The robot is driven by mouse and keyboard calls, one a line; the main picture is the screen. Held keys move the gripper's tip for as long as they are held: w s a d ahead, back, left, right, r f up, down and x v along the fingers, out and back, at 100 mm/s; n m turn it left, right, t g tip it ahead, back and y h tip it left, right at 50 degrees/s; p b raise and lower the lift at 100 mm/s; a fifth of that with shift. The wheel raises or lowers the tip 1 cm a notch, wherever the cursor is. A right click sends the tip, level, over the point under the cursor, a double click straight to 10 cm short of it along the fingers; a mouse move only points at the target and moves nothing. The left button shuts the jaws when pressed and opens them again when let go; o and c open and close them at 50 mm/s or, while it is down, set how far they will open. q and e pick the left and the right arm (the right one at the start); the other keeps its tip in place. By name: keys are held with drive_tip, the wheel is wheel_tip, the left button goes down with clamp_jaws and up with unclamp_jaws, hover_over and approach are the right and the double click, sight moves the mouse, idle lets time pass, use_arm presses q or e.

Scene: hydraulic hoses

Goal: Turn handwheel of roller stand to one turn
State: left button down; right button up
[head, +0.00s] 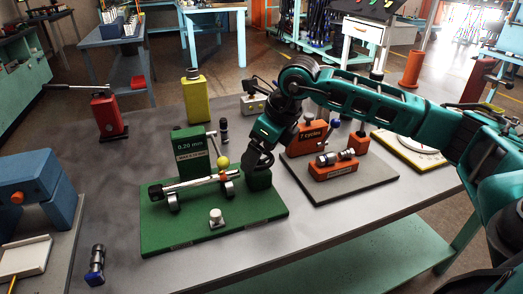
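The roller stand is a green base plate (190,236) on the table. A steel shaft (195,186) lies across its rollers (173,203). A green upright block (191,150) behind the shaft reads "0.20 mm". A yellow ball (222,162) shows just above the shaft's right part. My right gripper (258,165) points down at the shaft's right end, next to a dark green block (258,178). I cannot make out a handwheel clearly; the gripper covers that area. Whether its fingers are open or shut, or touch anything, I cannot tell. My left gripper is not in view.
To the right, a dark plate (345,190) carries an orange block with fittings (333,168) and an orange box reading "7 cycles" (307,138).

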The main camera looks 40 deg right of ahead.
drive_tip(key=shift+o, duration=0.9)
drive_tip(key=shift+r, duration=0.15)
use_arm(q)
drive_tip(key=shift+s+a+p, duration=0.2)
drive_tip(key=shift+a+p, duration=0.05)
drive_tip(key=shift+p, duration=0.15)
use_arm(e)
drive_tip(key=v, duration=1.2)
drive_tip(key=shift+r, duration=0.3)
drive_tip(key=shift+s, duration=0.1)
